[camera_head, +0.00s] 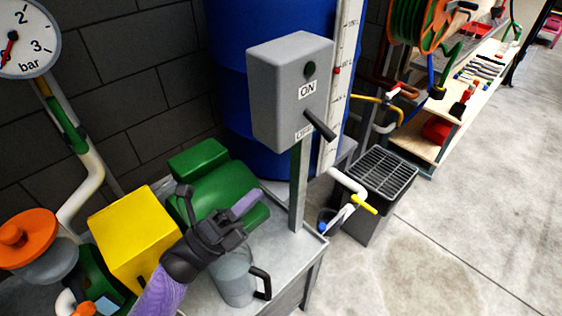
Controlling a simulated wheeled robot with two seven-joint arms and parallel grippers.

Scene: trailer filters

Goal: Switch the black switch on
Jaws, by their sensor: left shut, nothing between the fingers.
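The black switch (319,125) is a lever that sticks out from the right side of a grey box (276,95). Its tip points down and to the right, level with the OFF label (302,133), which it sits beside. The ON label (307,90) is higher on the same face, with a dark green round lamp (309,69) above it. My left gripper (242,206) is shut and empty, below and left of the box, apart from the lever. My right gripper is not in view.
The box stands on a grey post (299,185) on a metal table. A blue tank (233,104) is behind.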

